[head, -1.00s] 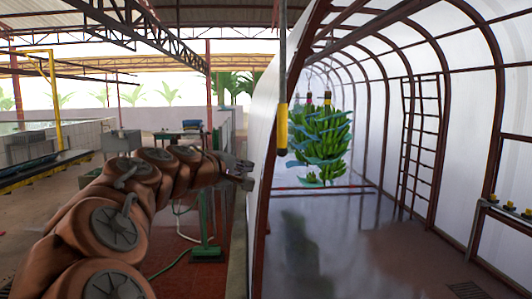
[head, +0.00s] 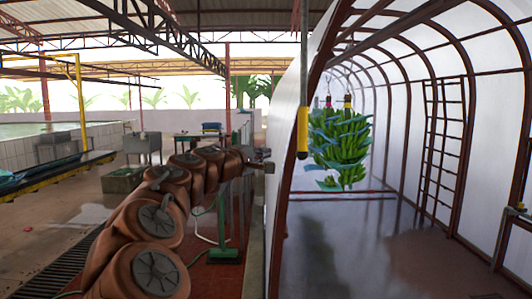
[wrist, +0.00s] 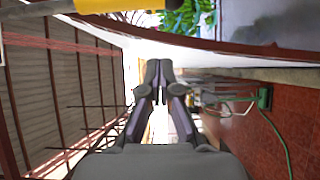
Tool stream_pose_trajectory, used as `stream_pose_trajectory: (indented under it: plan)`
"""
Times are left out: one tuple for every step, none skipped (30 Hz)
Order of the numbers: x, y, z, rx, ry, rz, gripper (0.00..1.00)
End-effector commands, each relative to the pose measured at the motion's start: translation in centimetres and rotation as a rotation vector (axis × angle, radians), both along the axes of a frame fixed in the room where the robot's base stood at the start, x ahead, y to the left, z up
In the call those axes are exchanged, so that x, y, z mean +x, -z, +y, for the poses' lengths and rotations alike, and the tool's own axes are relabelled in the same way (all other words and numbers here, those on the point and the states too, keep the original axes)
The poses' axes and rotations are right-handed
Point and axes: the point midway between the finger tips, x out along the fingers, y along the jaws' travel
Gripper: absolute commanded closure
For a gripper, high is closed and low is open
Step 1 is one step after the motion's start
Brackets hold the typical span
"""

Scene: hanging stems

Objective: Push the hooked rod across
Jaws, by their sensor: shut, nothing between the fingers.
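The hooked rod hangs upright in the head view, with a thin grey shaft and a thick yellow lower part (head: 303,128) with a dark bottom end. Its hook is not visible. My gripper (head: 268,160) is shut and empty, just left of the rod's lower end, with a gap between them in the picture. In the wrist view the fingers of my gripper (wrist: 159,65) are together, and the rod's yellow part (wrist: 110,4) crosses the top left edge, apart from the fingertips.
Banana bunches (head: 342,145) with blue sheets hang beyond the rod inside the arched tunnel. The tunnel's red-brown frame and white wall edge (head: 283,130) stand close to my gripper. A green stand (head: 224,235) is below my arm. The tunnel's wet floor (head: 350,250) is clear.

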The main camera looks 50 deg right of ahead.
Motion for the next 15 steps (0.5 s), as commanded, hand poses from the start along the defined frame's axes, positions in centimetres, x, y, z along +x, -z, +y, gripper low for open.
stream_pose_trajectory:
  plan:
    - [0.0,-0.2,-0.9,0.001,0.002,0.000,1.00]
    - [0.1,-0.2,-1.4,0.001,0.002,0.000,1.00]
    - [0.1,-0.2,-2.1,0.001,0.002,0.000,1.00]
    - [0.2,-0.2,-2.5,0.001,0.001,0.000,1.00]
    - [0.2,-0.2,-3.0,0.001,0.002,0.001,1.00]
    - [0.3,-0.2,-3.7,0.001,0.001,0.001,1.00]
    - [0.3,-0.2,-4.1,0.002,0.002,0.002,1.00]
    - [0.3,-0.2,-4.6,0.002,0.002,0.001,1.00]
    - [0.4,-0.1,-5.1,0.002,0.003,0.001,1.00]
    - [0.4,-0.2,-5.5,0.002,0.003,0.000,1.00]
    - [0.4,-0.2,-5.9,0.002,0.004,0.000,1.00]
    - [0.4,-0.2,-6.5,0.002,0.004,0.000,1.00]
    - [0.4,-0.2,-6.9,0.002,0.004,-0.001,1.00]
    - [0.4,-0.1,-7.3,0.002,0.005,0.000,1.00]
    - [0.5,-0.1,-7.8,0.003,0.004,0.000,1.00]
